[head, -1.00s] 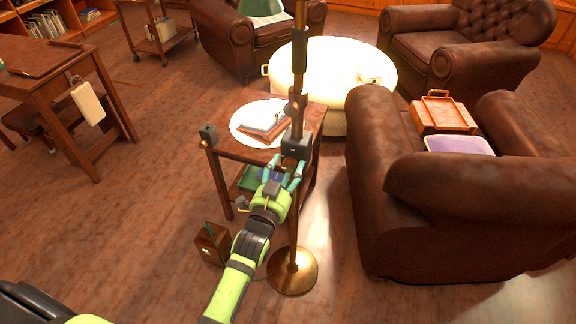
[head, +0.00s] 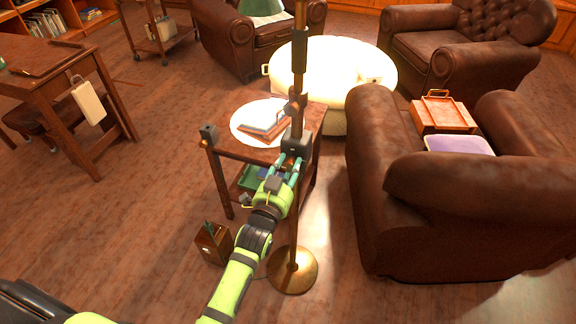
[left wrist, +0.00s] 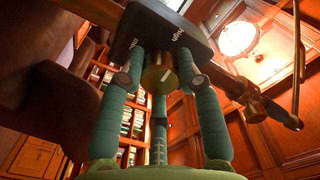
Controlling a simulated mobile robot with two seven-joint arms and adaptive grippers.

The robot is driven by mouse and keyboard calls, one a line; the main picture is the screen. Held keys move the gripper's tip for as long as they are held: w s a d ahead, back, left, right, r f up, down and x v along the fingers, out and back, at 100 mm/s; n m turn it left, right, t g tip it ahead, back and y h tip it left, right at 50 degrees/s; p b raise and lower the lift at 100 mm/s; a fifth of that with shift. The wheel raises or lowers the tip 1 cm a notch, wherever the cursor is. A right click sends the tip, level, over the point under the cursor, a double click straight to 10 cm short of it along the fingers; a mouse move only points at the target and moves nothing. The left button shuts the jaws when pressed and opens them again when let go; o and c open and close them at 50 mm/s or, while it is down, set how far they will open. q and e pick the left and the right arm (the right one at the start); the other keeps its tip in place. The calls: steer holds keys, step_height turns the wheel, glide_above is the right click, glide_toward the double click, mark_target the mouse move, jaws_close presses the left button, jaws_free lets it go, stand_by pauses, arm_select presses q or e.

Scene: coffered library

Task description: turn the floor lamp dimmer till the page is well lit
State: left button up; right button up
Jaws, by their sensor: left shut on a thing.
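The floor lamp's brass pole (head: 301,95) rises from a round base (head: 293,272) on the floor. Its dark dimmer box (head: 296,146) is partway up the pole. In the left wrist view the box (left wrist: 160,32) carries a "high" label and a brass knob (left wrist: 160,78). My left gripper (head: 286,162) is at the box's near side, its teal fingers shut on the knob. An open book or page on a stand (head: 266,122) lies on the side table behind the pole. My right gripper is not in view.
A brown armchair (head: 400,215) is close on the right. A bright cream ottoman (head: 330,80) is at the back. A small wooden box (head: 213,244) is on the floor. Open floor lies to the left.

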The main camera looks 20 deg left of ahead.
arm_select(q)
steer(key=n, duration=0.1)
steer(key=n+p, duration=0.1)
steer(key=shift+w+r+n, duration=0.1)
steer(key=shift+r+n, duration=0.2)
steer(key=shift+r, duration=0.1)
steer(key=shift+r+n+p, duration=0.1)
steer(key=shift+n+p, duration=0.7)
steer(key=shift+n, duration=1)
steer(key=o, duration=1.1)
steer(key=shift+o, duration=0.2)
steer(key=shift+f, duration=0.2)
